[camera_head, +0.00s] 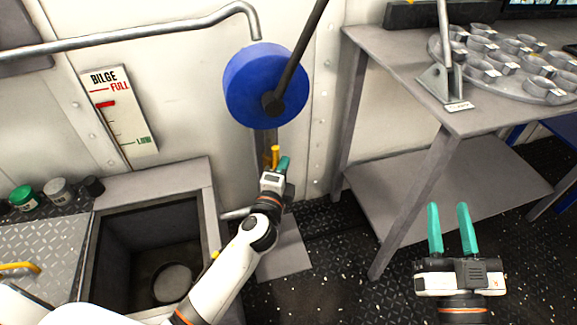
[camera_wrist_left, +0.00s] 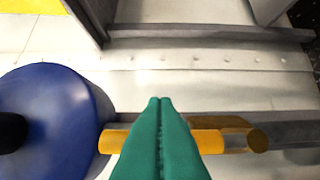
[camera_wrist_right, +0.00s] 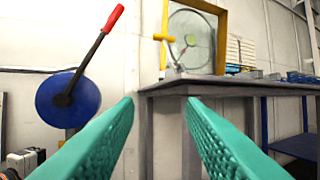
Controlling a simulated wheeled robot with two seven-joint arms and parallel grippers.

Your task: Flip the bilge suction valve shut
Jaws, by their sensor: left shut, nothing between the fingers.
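A yellow-orange bar (camera_head: 275,157), which looks like the valve handle, stands below the blue drum on the wall pipe. In the left wrist view the bar (camera_wrist_left: 208,142) lies crosswise, partly hidden behind my fingers. My left gripper (camera_head: 284,163) is shut and empty, right beside the bar; I cannot tell whether they touch. Its green fingertips (camera_wrist_left: 160,101) are pressed together. The valve body is mostly hidden by the gripper.
A blue drum (camera_head: 250,85) carries a dark lever with a red grip (camera_wrist_right: 114,18). A bilge gauge (camera_head: 122,112) hangs on the wall, its red marker near FULL. An open hatch (camera_head: 207,215) lies left of my arm. A grey table (camera_head: 400,62) stands right.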

